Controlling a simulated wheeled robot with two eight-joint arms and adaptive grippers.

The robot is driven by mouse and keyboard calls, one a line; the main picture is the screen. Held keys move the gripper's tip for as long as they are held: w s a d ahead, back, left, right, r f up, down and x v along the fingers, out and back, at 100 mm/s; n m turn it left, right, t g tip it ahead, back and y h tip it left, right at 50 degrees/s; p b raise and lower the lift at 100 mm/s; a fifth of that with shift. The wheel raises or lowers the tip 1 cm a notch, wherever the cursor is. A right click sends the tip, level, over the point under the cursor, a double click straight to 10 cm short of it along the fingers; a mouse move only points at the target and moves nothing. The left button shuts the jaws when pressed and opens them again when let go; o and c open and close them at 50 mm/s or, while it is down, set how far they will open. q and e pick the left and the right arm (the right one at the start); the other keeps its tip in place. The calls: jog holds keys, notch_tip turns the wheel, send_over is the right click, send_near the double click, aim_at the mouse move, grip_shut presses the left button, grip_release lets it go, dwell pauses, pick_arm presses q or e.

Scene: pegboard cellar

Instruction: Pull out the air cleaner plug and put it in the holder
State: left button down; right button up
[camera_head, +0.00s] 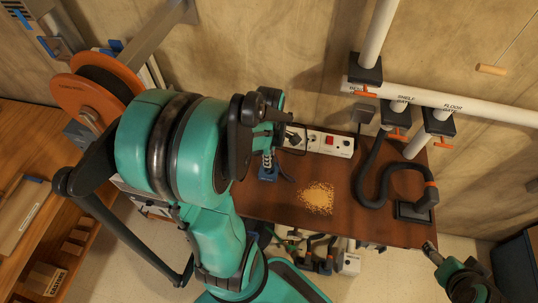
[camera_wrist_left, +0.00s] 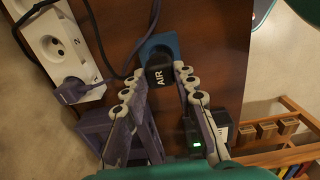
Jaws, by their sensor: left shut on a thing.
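My left gripper (camera_wrist_left: 160,73) is shut on the black plug marked AIR (camera_wrist_left: 155,76), which sits between its two fingertips in the left wrist view. A blue holder (camera_wrist_left: 170,41) is right behind the plug, partly hidden by it; I cannot tell whether the plug is fully seated. In the head view my left gripper (camera_head: 267,153) points down at the blue holder (camera_head: 267,173) on the brown bench, and the plug is too small to make out. The white power strip (camera_wrist_left: 42,36) has a bare socket and a grey plug (camera_wrist_left: 72,91). My right gripper (camera_head: 431,250) is at lower right, its jaws unclear.
The power strip (camera_head: 330,144) with a red switch lies along the bench's back. A pile of yellowish grains (camera_head: 318,197) lies on the bench (camera_head: 345,222). A black hose (camera_head: 368,180) curls to its right, under white pipes (camera_head: 470,108). A black box with a green light (camera_wrist_left: 218,127) stands nearby.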

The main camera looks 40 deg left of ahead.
pick_arm(q)
jog(key=shift+f+b, duration=1.7)
jog(key=shift+f, duration=0.05)
dwell(2.1)
jog(key=shift+r, duration=0.1)
dwell(0.6)
jog(key=c, duration=0.6)
grip_release()
jog(key=shift+c, duration=0.2)
jog(key=shift+r+p, duration=3)
jog(key=shift+r, duration=0.5)
